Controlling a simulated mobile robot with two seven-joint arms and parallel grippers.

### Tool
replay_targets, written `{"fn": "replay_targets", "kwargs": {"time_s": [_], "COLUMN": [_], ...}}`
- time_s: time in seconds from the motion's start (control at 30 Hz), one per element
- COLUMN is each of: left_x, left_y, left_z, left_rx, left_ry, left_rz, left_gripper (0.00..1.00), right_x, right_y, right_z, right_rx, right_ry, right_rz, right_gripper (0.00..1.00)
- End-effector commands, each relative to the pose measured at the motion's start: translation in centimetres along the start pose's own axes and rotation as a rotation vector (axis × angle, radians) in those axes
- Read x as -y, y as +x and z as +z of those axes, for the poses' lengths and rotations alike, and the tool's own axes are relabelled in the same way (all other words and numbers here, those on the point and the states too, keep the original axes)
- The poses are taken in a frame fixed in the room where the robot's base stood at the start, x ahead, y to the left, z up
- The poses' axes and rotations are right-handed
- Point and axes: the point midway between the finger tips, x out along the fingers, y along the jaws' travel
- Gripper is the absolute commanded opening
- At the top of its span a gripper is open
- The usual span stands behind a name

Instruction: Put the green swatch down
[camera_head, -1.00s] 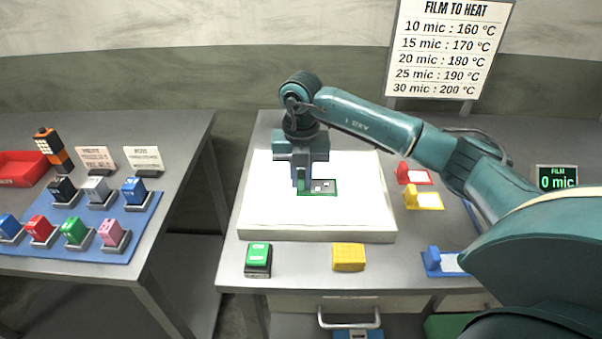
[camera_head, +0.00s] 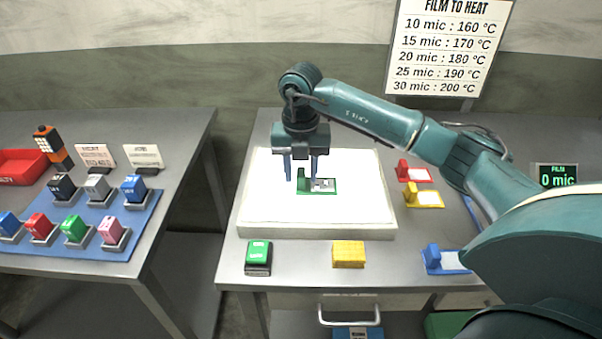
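The green swatch (camera_head: 328,187) lies flat on the white lit panel (camera_head: 270,210), with its upright green tab toward its left end. My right gripper (camera_head: 301,181) is just above and around the tab. Its two fingers stand apart, one left of the tab and one in front of the swatch's middle, and it looks open. A red swatch (camera_head: 414,174), a yellow swatch (camera_head: 424,198) and a blue swatch (camera_head: 446,260) rest on the table to the right. My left gripper is not in view.
A green block on a dark base (camera_head: 258,257) and a yellow block (camera_head: 348,254) sit before the panel. A film display (camera_head: 557,176) reads 0 mic. The left table holds several coloured blocks on a blue mat (camera_head: 60,240) and a red tray (camera_head: 22,166).

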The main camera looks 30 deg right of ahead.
Motion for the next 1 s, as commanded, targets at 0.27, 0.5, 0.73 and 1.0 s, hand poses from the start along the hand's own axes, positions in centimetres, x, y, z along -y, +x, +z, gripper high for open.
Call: {"fn": "replay_targets", "kwargs": {"time_s": [0.27, 0.5, 0.73, 1.0], "left_x": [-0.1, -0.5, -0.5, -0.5], "left_y": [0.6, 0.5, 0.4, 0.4], "left_z": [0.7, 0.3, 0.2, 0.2], "left_rx": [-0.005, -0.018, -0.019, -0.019], "left_ry": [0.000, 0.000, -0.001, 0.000], "left_rz": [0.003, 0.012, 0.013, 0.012], "left_gripper": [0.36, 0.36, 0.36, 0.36], "right_x": [-0.1, 0.0, 0.0, 0.0], "right_y": [-5.8, -10.0, -11.1, -11.1], "right_z": [0.1, 0.1, 0.0, 0.0], "right_rx": [0.006, 0.003, 0.000, 0.000], "right_ry": [0.000, 0.000, 0.001, 0.001], "right_rz": [0.003, 0.000, -0.001, -0.001], "right_gripper": [0.37, 0.37, 0.37, 0.37]}}
